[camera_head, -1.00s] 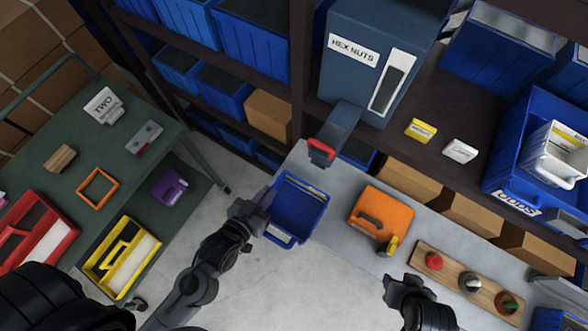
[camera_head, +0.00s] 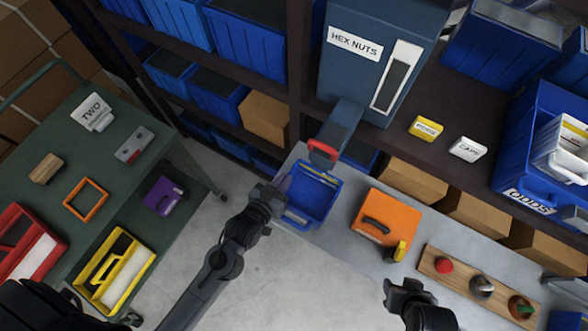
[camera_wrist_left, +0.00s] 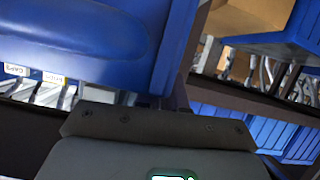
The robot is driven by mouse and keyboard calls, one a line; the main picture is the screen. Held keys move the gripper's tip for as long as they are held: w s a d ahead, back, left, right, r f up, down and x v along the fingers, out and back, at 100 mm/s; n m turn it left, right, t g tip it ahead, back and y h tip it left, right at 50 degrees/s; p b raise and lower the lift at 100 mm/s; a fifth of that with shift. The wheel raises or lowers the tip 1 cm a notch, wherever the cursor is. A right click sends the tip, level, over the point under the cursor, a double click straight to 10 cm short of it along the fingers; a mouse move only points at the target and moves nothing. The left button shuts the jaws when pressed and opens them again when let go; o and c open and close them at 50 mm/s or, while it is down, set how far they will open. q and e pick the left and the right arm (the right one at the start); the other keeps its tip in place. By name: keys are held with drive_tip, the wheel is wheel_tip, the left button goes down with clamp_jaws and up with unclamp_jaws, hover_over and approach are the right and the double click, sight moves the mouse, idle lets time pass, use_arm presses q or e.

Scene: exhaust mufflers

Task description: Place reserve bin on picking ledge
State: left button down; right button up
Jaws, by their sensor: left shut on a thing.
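The blue reserve bin (camera_head: 325,213) is at the left end of the grey picking ledge (camera_head: 345,245), in front of the hex nuts dispenser's red-tipped chute (camera_head: 322,150). I cannot tell whether its base touches the ledge. My left gripper (camera_head: 274,196) is shut on the bin's left side. In the left wrist view, a large blue wall (camera_wrist_left: 80,45), apparently the bin, fills the upper left; the fingertips are hidden there. My right gripper (camera_head: 404,287) hangs in front of the ledge, apart from the bin; its jaw opening is unclear.
An orange case (camera_head: 385,222) stands on the ledge right of the bin. Farther right is a wooden board (camera_head: 460,285) with several small items. The hex nuts dispenser (camera_head: 350,75) stands behind. A green cart (camera_head: 110,175) with bins is at left.

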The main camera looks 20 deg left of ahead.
sight(293, 171)
use_arm(q)
drive_tip(key=w, duration=0.5)
drive_tip(key=shift+w+d, duration=0.25)
drive_tip(key=shift+d, duration=0.1)
wheel_tip(293, 171, down, 3)
drive_tip(key=shift+w+r, duration=0.1)
drive_tip(key=shift+f, duration=0.35)
drive_tip(key=c, duration=1.2)
unclamp_jaws()
drive_tip(key=shift+f, duration=0.1)
